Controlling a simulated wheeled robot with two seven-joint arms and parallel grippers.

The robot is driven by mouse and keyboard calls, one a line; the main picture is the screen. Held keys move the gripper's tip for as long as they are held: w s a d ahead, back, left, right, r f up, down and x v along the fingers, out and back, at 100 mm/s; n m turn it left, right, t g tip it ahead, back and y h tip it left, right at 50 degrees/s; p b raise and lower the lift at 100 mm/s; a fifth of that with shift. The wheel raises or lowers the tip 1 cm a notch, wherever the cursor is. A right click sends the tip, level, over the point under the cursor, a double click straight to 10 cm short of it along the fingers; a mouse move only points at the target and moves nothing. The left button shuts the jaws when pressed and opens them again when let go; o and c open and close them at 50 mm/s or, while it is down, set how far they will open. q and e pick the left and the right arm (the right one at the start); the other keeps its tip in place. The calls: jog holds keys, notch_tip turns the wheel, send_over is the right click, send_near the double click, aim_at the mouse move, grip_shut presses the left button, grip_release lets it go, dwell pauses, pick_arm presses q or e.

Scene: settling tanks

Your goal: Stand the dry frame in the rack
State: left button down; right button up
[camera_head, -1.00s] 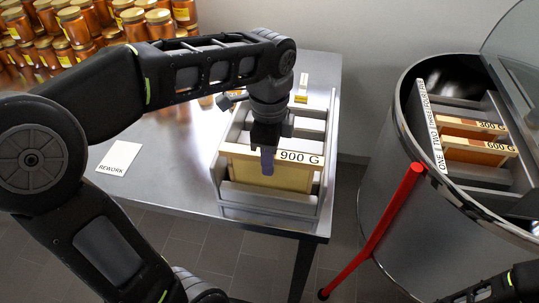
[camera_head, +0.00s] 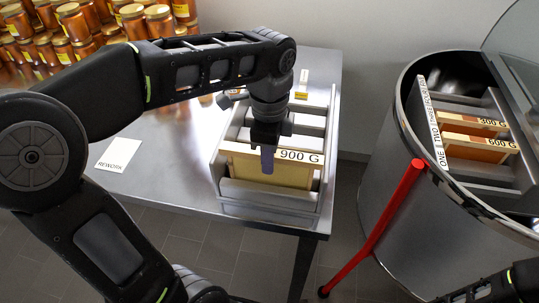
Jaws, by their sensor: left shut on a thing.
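A honey frame labelled "900 G" (camera_head: 300,156) stands upright in the grey rack (camera_head: 268,200) on the metal table. My left gripper (camera_head: 267,150) comes down from above and is shut on the top bar of this frame, left of its label. The gripper and wrist hide part of the rack behind. Two more frames, labelled "300 G" (camera_head: 470,119) and "600 G" (camera_head: 478,143), sit in the open steel drum (camera_head: 395,190) at the right. My right gripper is not clearly seen; only a dark arm part shows at the bottom right.
A white "REWORK" card (camera_head: 118,155) lies on the metal table (camera_head: 170,165) left of the rack. Stacked honey jars (camera_head: 75,28) stand at the back left. A red bar (camera_head: 385,210) slants beside the drum. A clear lid (camera_head: 515,50) stands raised behind it.

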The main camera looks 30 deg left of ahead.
pick_arm(q)
jog(key=shift+f, duration=0.1)
dwell(0.3)
jog(key=c, duration=1.1)
grip_release()
jog(key=shift+r, duration=0.5)
notch_tip(320, 180, up, 4)
jog(key=shift+r, duration=0.1)
jog(key=shift+r+p, duration=0.85)
jog(key=shift+p, duration=0.05)
jog(key=shift+r+p, duration=0.5)
jog(key=shift+f, duration=0.1)
